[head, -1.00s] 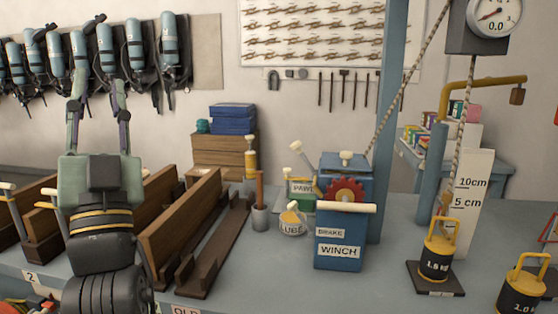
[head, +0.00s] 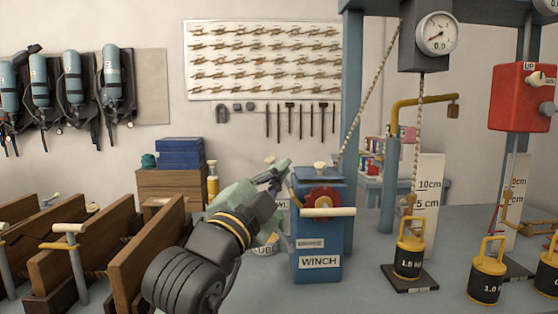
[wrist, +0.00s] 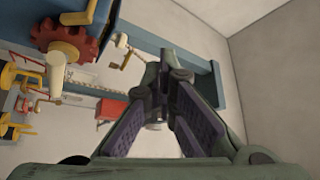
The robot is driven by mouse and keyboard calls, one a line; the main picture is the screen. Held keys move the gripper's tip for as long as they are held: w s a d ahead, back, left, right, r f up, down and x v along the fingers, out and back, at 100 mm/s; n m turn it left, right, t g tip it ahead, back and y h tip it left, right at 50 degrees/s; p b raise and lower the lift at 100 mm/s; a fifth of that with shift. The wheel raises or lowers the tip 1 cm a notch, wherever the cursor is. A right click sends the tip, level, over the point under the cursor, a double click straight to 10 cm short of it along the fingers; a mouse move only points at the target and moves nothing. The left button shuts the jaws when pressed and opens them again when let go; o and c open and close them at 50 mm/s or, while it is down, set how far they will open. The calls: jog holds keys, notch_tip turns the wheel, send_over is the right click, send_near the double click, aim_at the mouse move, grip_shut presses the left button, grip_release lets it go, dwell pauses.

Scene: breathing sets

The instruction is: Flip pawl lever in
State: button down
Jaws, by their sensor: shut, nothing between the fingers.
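The blue winch box (head: 305,244) stands on the bench with a red toothed wheel (head: 322,197) and a cream crank grip (head: 327,212) on its front. The pale knob of the pawl lever (head: 270,160) shows just behind my fingers; the lever's shaft and most of the PAWL label are hidden. My gripper (head: 283,169) is shut and empty, just left of the winch's top, pointing right. I cannot tell whether it touches the lever. In the wrist view, my gripper (wrist: 167,65) has its fingertips together, and the red wheel (wrist: 65,38) is at upper left.
A LUBE can is partly hidden behind my arm. Wooden racks (head: 150,250) stand at left. A rope runs up from the winch area. Weights (head: 409,254) and a blue post with a yellow arm (head: 425,101) stand at right. A red box (head: 523,96) hangs far right.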

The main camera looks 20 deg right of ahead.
jog(key=p+x, duration=0.2)
jog(key=x, duration=0.3)
jog(key=p+x, duration=0.1)
jog(key=x, duration=0.3)
jog(key=shift+w+d+r+p, duration=0.2)
jog(key=shift+w+r+p, duration=0.05)
jog(key=shift+r+p, duration=0.15)
jog(key=w+a+f+p, duration=0.1)
jog(key=w+a+f, duration=0.1)
jog(key=shift+a+f, duration=0.3)
jog(key=shift+a, duration=0.05)
jog(key=shift+w, duration=0.1)
